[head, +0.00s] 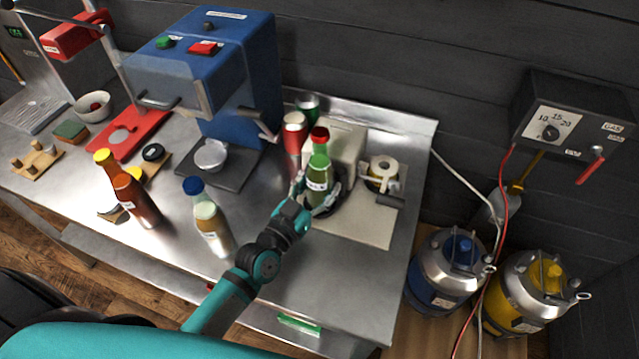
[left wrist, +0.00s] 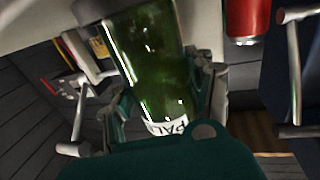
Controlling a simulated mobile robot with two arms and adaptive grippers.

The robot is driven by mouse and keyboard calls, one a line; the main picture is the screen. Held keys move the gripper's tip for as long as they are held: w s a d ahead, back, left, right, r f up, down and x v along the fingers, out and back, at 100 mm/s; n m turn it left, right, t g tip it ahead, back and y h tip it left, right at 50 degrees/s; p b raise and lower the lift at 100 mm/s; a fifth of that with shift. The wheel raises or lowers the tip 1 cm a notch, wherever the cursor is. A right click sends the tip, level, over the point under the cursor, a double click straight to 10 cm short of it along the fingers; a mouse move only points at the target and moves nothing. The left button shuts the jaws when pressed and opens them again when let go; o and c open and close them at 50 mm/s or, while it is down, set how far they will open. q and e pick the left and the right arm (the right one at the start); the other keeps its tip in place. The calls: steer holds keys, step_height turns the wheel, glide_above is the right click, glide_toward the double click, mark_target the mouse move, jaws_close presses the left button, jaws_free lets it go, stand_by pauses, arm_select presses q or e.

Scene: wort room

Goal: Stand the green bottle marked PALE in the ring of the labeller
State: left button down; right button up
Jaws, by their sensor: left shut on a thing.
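The green bottle (head: 319,166) with a red cap is upright or nearly so at the labeller (head: 365,222), a cream base with a label roll. The black ring (head: 334,201) shows around the bottle's lower part, partly hidden by my gripper. I cannot tell whether the bottle's base rests in it. My left gripper (head: 316,194) is shut on the bottle low on its body. In the left wrist view the green bottle (left wrist: 150,60) fills the middle between the fingers, and its white label reads PALE, upside down. My right gripper is not in view.
The blue capping machine (head: 215,80) is farther left. A blue-capped bottle (head: 212,228) and brown bottles (head: 135,200) stand near the front. Blue and yellow kegs (head: 445,275) stand beyond the table's right edge.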

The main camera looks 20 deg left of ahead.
arm_select(q)
steer(key=shift+c, duration=1.9)
jaws_free()
steer(key=shift+f, duration=0.2)
steer(key=shift+s, duration=0.4)
steer(key=v, duration=1.1)
steer(key=shift+s, duration=0.2)
